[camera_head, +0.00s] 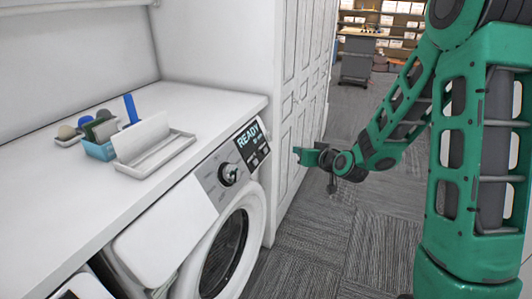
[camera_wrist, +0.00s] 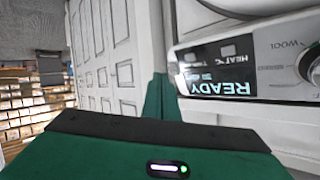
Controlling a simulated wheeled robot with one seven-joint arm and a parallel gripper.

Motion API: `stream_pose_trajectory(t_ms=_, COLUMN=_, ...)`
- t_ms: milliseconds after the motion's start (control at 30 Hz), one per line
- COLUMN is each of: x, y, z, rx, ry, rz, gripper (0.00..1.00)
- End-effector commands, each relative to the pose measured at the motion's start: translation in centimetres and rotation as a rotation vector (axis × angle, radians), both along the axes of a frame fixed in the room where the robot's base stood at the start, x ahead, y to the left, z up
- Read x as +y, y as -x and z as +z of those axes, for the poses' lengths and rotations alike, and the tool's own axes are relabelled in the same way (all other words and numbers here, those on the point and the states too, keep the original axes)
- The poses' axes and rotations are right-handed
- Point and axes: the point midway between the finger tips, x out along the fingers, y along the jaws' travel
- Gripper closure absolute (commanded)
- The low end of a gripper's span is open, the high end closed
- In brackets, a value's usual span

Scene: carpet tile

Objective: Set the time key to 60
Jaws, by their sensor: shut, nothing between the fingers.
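The washing machine's dark display (camera_head: 251,141) reads "READY" at the right of its front panel; smaller keys or labels sit beside it, too small to read in the head view. In the wrist view the display (camera_wrist: 222,86) appears upside down, with "HEAT°C" and other small marks next to "READY". I cannot tell which mark is the time key. The round dial (camera_head: 229,174) is left of the display; part of it shows in the wrist view (camera_wrist: 312,65). My gripper (camera_head: 298,154) is shut and empty, in front of and right of the display, apart from the panel.
The washing machine door (camera_head: 226,254) is below the panel. A white counter (camera_head: 60,200) above holds a tray (camera_head: 160,158) and a blue box (camera_head: 100,150) with several items. Panelled white doors (camera_head: 302,90) stand behind my gripper. Carpet floor (camera_head: 325,235) is clear.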

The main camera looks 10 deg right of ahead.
Motion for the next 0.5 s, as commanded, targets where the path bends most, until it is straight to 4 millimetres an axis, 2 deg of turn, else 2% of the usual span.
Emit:
stream_pose_trajectory(t_ms=100, x=0.5, y=-1.6, z=0.0, rx=-0.087, ry=-0.057, rz=-0.038, gripper=1.00)
stream_pose_trajectory(t_ms=200, x=0.6, y=-2.3, z=0.2, rx=-0.134, ry=-0.087, rz=-0.066, gripper=1.00)
stream_pose_trajectory(t_ms=500, x=0.5, y=-2.7, z=0.5, rx=-0.167, ry=-0.104, rz=-0.087, gripper=1.00)
